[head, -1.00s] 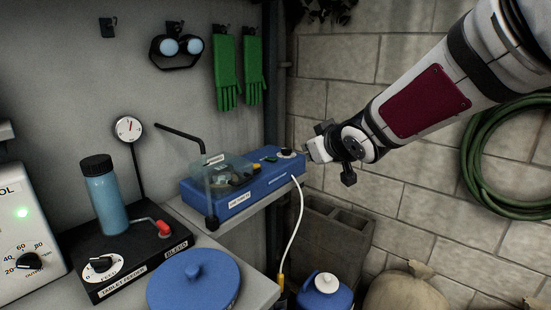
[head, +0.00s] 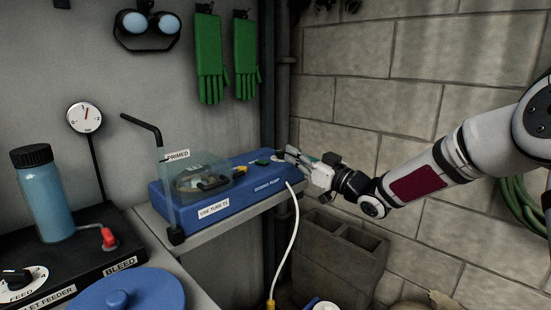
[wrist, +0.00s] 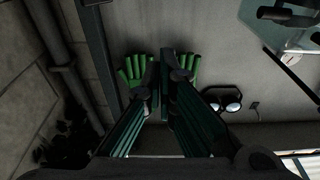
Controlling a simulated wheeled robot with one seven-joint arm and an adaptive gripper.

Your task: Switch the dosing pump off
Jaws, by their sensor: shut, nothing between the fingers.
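The blue dosing pump (head: 240,196) sits on a grey shelf against the wall in the head view. Contact cannot be told. The shut fingers (wrist: 160,75) also show in the wrist view.
A white hose (head: 292,225) hangs from the pump's right front. A tablet feeder (head: 75,258) with a blue bottle (head: 45,195) stands at left. Green gloves (head: 210,60) and goggles (head: 147,28) hang behind. Concrete blocks (head: 335,260) stand below right.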

